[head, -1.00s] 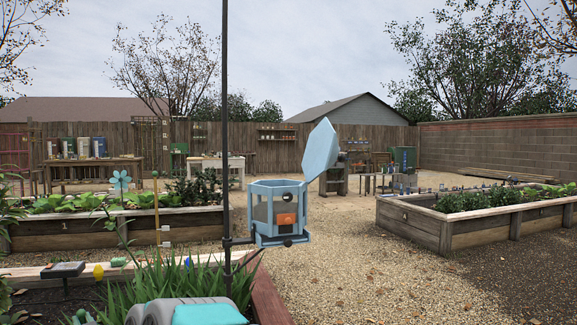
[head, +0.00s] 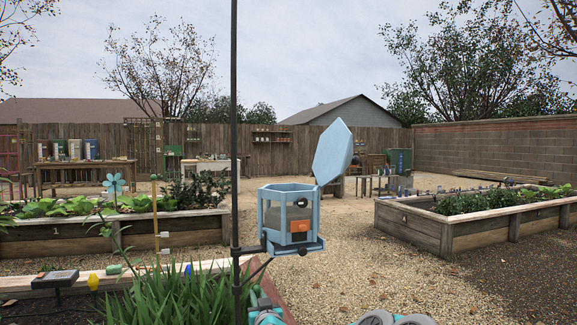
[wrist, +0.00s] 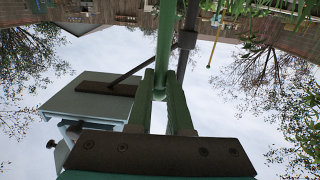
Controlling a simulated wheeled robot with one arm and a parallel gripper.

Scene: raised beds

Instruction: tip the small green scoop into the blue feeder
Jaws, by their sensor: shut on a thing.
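The blue feeder (head: 265,215) hangs on a dark pole in the head view. Its hexagonal lid (head: 333,152) stands tilted open at the upper right, and an orange piece (head: 300,228) shows at its front. In the wrist view, which is upside down, a blue-grey part of the feeder (wrist: 88,103) lies left of my gripper (wrist: 160,92). My gripper is shut on a green rod, apparently the handle of the small green scoop (wrist: 166,40). The scoop's bowl and any contents are not visible. The head view does not show the gripper clearly.
The dark pole (head: 235,130) rises beside the feeder, with a bracket between them. Leafy plants (head: 165,295) grow at its foot. Raised beds stand left (head: 70,232) and right (head: 465,235). Open gravel (head: 345,270) lies between, right of the feeder.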

